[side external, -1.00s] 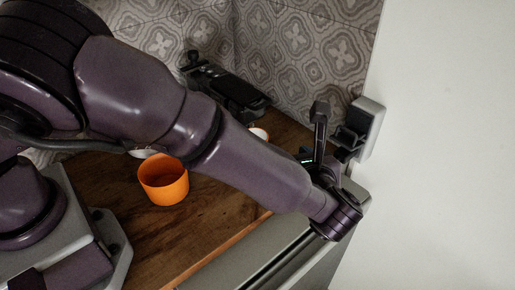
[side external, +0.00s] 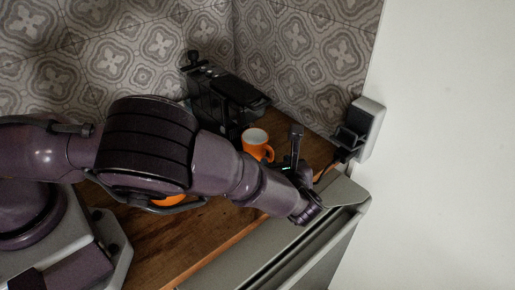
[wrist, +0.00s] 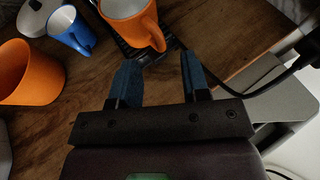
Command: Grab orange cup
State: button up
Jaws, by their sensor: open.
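An orange mug with a pale inside (side external: 256,142) stands upright on the wooden counter, left of my wrist in the side view. In the wrist view the orange mug (wrist: 147,32) is at the top centre, just beyond my fingertips, with its handle side toward them. My gripper (wrist: 160,63) is open, its two blue fingers apart with nothing between them. A wider, plain orange cup (wrist: 30,78) is at the left of the wrist view. In the side view this cup (side external: 167,202) is mostly hidden behind my arm.
A blue mug (wrist: 72,31) stands between the two orange ones, with a pale rounded object (wrist: 37,14) beside it. A black appliance (side external: 222,95) stands by the tiled wall. A wall-mounted grey holder (side external: 361,128) is at the right. The counter's front edge lies below my wrist.

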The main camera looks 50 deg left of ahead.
aim_at(273, 158)
jog(key=x, duration=0.3)
jog(key=shift+w+a+f, duration=0.15)
jog(key=shift+w+a, duration=0.05)
jog(key=shift+a, duration=0.05)
grip_shut()
